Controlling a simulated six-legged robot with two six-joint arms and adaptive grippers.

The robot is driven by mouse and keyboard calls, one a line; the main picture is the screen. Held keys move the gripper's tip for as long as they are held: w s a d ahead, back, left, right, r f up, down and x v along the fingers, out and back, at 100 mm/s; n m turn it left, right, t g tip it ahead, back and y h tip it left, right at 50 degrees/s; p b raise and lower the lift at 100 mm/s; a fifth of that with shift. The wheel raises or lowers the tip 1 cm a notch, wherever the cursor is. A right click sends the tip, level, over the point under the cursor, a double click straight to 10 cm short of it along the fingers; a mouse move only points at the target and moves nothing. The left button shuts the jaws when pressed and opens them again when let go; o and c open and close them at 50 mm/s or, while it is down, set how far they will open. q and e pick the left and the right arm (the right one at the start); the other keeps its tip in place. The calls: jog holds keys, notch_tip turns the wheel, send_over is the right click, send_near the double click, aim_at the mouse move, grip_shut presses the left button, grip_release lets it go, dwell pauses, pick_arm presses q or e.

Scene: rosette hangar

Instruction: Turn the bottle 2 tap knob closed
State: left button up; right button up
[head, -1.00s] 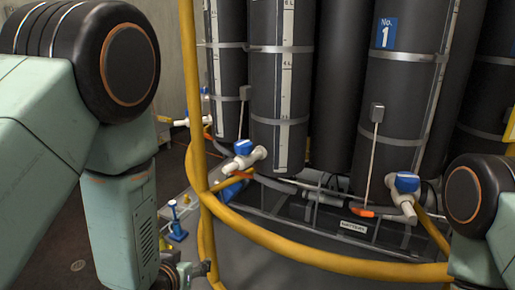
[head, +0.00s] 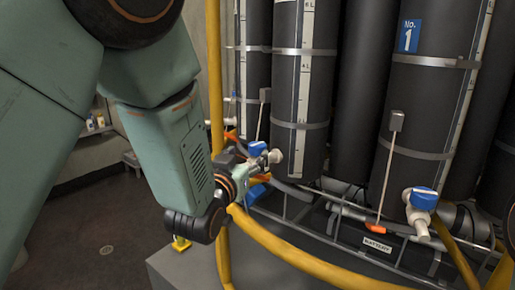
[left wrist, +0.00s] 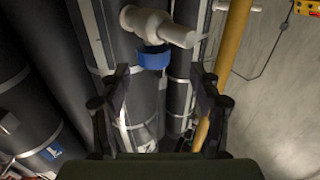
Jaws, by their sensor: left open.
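A blue tap knob (head: 257,148) sits on a white tap (head: 274,157) at the foot of the middle black bottle (head: 301,105); I see no number on this bottle. In the left wrist view the blue knob (left wrist: 153,57) hangs from the white tap body (left wrist: 158,24), just beyond and between my open fingers. My left gripper (head: 243,160) is close to the knob in the head view, partly hidden by my forearm. It is open and empty in the left wrist view (left wrist: 160,75). No contact with the knob shows. My right gripper is out of view.
The bottle at the right carries a No. 1 sign (head: 409,36) and its own blue knob (head: 424,198). A yellow rail (head: 300,260) curves in front of the bottles, with a yellow upright (head: 215,70) beside my left arm.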

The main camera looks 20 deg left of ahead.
aim_at(255, 150)
pick_arm(q)
jog(key=w, duration=0.2)
jog(key=w+d, duration=0.1)
jog(key=w, duration=0.2)
jog(key=shift+w+d, duration=0.1)
jog(key=shift+d, duration=0.1)
jog(key=shift+w+a, duration=0.45)
jog(key=shift+a, duration=0.05)
jog(key=shift+d, duration=0.45)
jog(key=shift+c, duration=0.2)
jog(key=shift+a, duration=0.35)
jog(key=c, duration=0.5)
jog(key=shift+d, duration=0.25)
jog(key=shift+c, duration=1.4)
jog(key=c, duration=0.4)
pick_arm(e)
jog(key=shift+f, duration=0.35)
